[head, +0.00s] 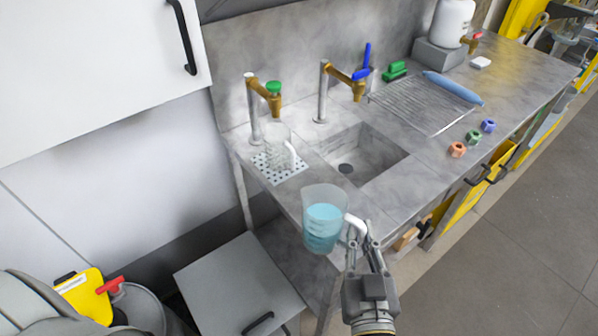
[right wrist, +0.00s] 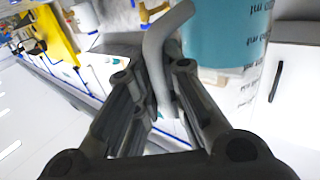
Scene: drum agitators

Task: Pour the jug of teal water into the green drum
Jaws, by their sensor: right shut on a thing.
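The clear jug (head: 323,222) with teal water in it is held up in front of the counter's near edge, close to upright. My right gripper (head: 362,246) is shut on the jug's white handle, on the jug's right side. In the right wrist view, the handle (right wrist: 158,50) stands between the two fingers, and the teal jug (right wrist: 225,38) with printed marks is behind it. I see no green drum in either view. My left gripper is not in view.
The counter has a sink (head: 358,160), two taps, a drying rack (head: 425,104) and several coloured nuts. A clear jug (head: 280,153) stands on a perforated plate. A grey cabinet (head: 235,280) is below. A yellow container (head: 86,294) and grey drum (head: 140,305) stand lower left.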

